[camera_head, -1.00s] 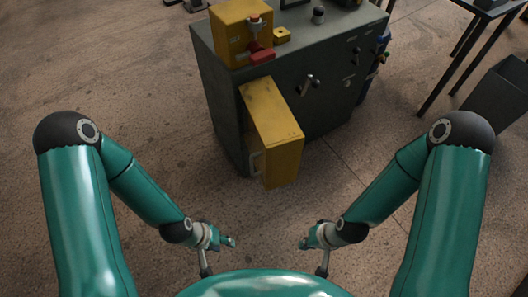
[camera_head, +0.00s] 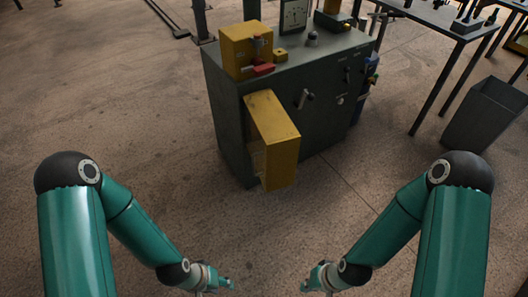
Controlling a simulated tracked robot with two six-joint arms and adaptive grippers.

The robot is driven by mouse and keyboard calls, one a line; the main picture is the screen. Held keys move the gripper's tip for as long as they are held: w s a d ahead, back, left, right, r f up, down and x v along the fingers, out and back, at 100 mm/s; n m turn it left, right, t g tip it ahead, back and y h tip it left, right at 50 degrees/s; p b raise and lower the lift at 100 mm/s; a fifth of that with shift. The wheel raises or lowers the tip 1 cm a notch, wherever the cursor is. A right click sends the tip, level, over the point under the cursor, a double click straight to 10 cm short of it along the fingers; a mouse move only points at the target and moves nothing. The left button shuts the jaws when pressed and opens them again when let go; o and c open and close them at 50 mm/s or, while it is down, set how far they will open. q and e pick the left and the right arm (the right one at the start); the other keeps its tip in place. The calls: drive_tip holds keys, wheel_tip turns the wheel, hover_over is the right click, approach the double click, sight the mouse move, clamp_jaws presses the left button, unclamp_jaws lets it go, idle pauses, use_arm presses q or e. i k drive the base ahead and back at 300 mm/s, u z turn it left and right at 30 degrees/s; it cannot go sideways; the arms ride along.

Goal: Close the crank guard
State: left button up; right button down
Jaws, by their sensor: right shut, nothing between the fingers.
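The crank guard (camera_head: 283,150) is a yellow box-like door on the front of the grey-green machine cabinet (camera_head: 325,115). It stands swung out from the cabinet, with its hollow inner side turned to the left. A crank handle (camera_head: 305,98) shows on the cabinet face to the right of the guard. My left gripper (camera_head: 230,285) is low in the picture, well short of the guard and apart from it; its fingers are too small to tell open or shut. My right gripper (camera_head: 306,286) is shut and empty, also low and apart from the guard.
A yellow control box (camera_head: 245,50) with a red lever (camera_head: 264,69) stands on the cabinet top, beside a gauge (camera_head: 294,15). A dark bin (camera_head: 485,115) and a table (camera_head: 425,15) stand to the right. The floor between my grippers and the cabinet is clear.

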sight(273, 150)
drive_tip(key=u, duration=0.15)
drive_tip(key=i, duration=0.9)
drive_tip(key=z, duration=0.1)
